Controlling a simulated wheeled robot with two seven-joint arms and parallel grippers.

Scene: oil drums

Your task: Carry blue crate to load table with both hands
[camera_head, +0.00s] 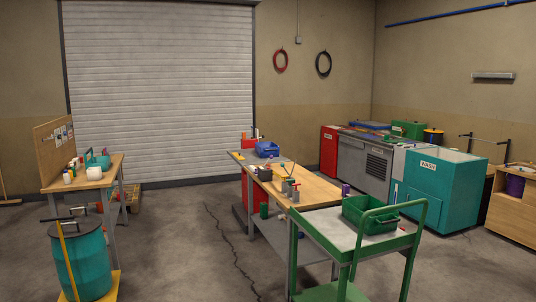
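Neither of my grippers is in view.
The wooden workbench (318,190) holds several cups and tools. A green cart (340,240) with a green crate (370,213) stands at the front right. A teal drum (82,265) and a side bench (105,172) are at left. Floor between is clear.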

